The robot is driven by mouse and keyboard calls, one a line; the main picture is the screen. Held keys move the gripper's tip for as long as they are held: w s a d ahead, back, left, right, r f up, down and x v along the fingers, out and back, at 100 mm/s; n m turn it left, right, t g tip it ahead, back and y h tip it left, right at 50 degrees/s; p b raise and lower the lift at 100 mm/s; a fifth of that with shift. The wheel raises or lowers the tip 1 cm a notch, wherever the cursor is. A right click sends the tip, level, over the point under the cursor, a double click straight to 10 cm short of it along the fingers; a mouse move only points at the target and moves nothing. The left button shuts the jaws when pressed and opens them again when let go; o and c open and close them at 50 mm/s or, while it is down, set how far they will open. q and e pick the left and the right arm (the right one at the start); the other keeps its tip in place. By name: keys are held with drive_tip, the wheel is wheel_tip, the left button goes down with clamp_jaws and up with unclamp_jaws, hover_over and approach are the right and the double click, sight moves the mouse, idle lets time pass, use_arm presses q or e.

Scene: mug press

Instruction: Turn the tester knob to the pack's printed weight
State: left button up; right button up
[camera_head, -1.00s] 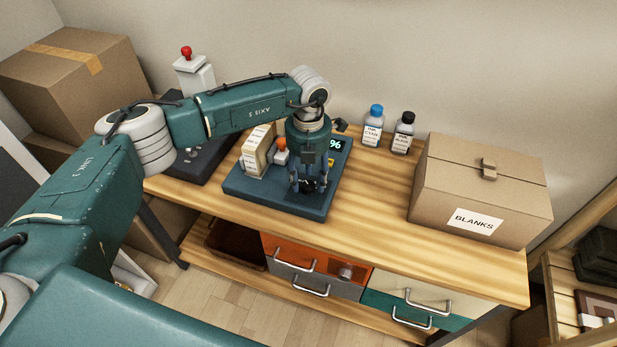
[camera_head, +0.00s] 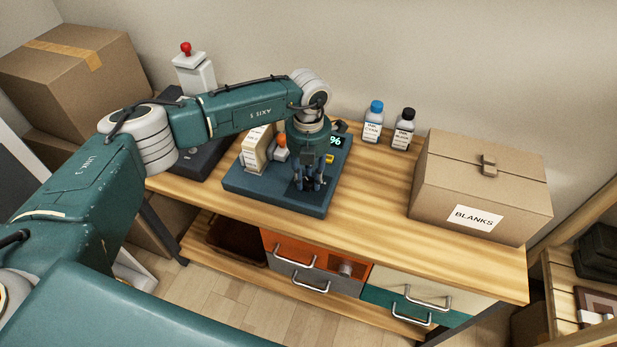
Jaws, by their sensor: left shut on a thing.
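The tester is a dark blue-grey flat base (camera_head: 243,190) on the wooden bench. Its small display (camera_head: 337,141) reads a partly hidden number ending in 6. The cream pack (camera_head: 256,150) stands at the tester's left side; its printing is too small to read. My left gripper (camera_head: 307,187) points down over the front right of the tester, with its fingers shut on a small dark thing, apparently the tester knob, mostly hidden between the fingers. An orange-topped white part (camera_head: 281,145) shows beside the pack. My right gripper is not in view.
A cardboard box marked BLANKS (camera_head: 480,185) stands at the right of the bench. A blue-capped bottle (camera_head: 374,122) and a black-capped bottle (camera_head: 403,129) stand at the back. Drawers (camera_head: 315,265) sit below. The bench between tester and box is clear.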

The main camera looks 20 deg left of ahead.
sight(309, 181)
use_arm(q)
drive_tip(key=m+b, duration=0.4)
drive_tip(key=shift+f+b, duration=0.2)
drive_tip(key=shift+b, duration=0.1)
drive_tip(key=m+b, duration=0.2)
drive_tip(key=m, duration=0.1)
drive_tip(key=shift+r+b, duration=0.1)
drive_tip(key=shift+b, duration=0.2)
drive_tip(key=shift+r+m+b, duration=0.15)
drive_tip(key=shift+m+b, duration=0.6)
drive_tip(key=shift+m, duration=0.45)
drive_tip(key=o, duration=1.2)
drive_tip(key=shift+c, duration=0.2)
wheel_tip(309, 181, up, 12)
